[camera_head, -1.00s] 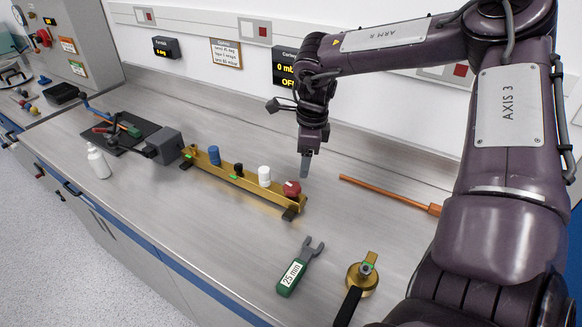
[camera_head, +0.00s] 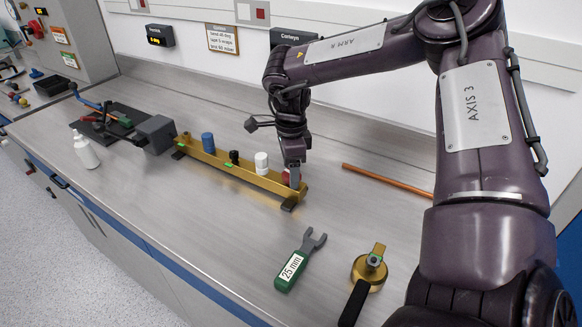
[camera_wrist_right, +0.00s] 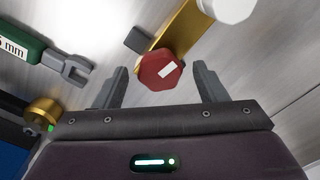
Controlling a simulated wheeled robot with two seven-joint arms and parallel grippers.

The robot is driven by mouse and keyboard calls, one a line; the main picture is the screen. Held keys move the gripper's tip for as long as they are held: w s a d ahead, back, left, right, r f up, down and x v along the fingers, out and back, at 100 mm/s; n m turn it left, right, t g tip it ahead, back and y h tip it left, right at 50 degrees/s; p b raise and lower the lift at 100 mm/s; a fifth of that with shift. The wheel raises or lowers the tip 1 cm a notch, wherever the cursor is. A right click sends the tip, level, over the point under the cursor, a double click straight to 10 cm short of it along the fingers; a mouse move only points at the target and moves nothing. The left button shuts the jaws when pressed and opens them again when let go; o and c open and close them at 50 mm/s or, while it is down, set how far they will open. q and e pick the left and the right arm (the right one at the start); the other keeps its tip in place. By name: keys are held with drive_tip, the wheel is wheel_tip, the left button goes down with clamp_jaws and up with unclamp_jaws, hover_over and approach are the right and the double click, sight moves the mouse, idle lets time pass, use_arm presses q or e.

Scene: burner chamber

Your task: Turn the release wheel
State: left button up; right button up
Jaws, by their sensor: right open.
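A red faceted wheel (camera_wrist_right: 155,72) with a white mark sits at the near right end of a brass rail (camera_head: 235,173). In the head view it is mostly hidden behind my right gripper (camera_head: 294,180). In the right wrist view my right gripper is open, with one finger on each side of the wheel. The wheel shows between and slightly past the fingertips, with a gap visible on both sides. I cannot tell whether the fingers are level with it. My left gripper is out of view.
The rail also carries a white cap (camera_head: 261,162), a small black one and a blue one (camera_head: 208,143). A green-handled 25 mm wrench (camera_head: 298,262), a brass fitting with black handle (camera_head: 368,272) and a copper rod (camera_head: 385,180) lie nearby. A white bottle (camera_head: 87,152) stands left.

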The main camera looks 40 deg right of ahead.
drive_tip(key=shift+f, duration=0.15)
drive_tip(key=shift+c, duration=0.5)
drive_tip(key=c, duration=0.9)
